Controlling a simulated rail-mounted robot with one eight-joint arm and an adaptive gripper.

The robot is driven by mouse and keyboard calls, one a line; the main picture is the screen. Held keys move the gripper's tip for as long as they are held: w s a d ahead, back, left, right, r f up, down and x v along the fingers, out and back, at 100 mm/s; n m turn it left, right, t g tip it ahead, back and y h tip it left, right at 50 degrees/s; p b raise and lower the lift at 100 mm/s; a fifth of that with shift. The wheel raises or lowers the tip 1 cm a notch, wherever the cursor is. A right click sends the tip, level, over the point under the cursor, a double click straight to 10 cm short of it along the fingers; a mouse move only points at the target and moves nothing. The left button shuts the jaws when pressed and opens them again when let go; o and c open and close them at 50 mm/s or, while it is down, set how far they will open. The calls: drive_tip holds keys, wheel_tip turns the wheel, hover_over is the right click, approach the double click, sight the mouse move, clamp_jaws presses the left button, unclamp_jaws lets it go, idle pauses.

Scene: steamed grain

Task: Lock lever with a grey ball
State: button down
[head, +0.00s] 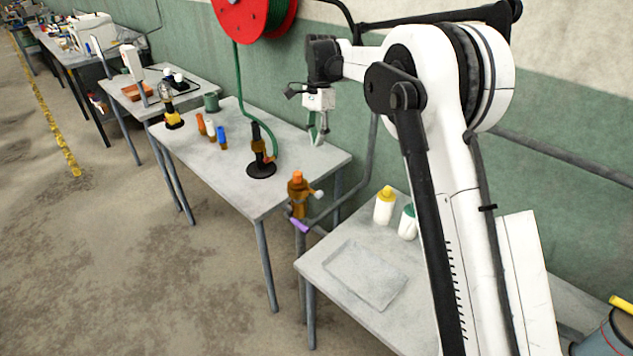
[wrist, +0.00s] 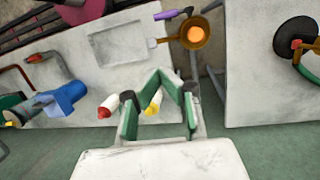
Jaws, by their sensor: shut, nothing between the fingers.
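A brown valve-like fixture (head: 297,200) with an orange top stands at the near corner of the middle table. Its lever ends in a pale grey ball (head: 318,194) pointing right. A second lever with a purple handle (head: 299,226) is below it. In the wrist view the fixture (wrist: 183,38) is at the upper middle, with the grey ball (wrist: 153,43) on its left and the purple handle (wrist: 173,14) above. My gripper (head: 318,137) is shut and empty, above the middle table's back edge and apart from the ball. Its green-padded fingertips (wrist: 160,73) meet in the wrist view.
A dark stand (head: 261,160) with a green hose stands on the middle table (head: 240,185). A red hose reel (head: 245,18) hangs on the wall.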

sight(314, 192)
drive_tip(key=shift+d+n, duration=0.2)
drive_tip(key=shift+n, duration=0.2)
drive_tip(key=shift+f, duration=0.1)
drive_tip(key=p+x, duration=0.2)
drive_tip(key=x, duration=1.2)
drive_tip(key=shift+s, duration=0.1)
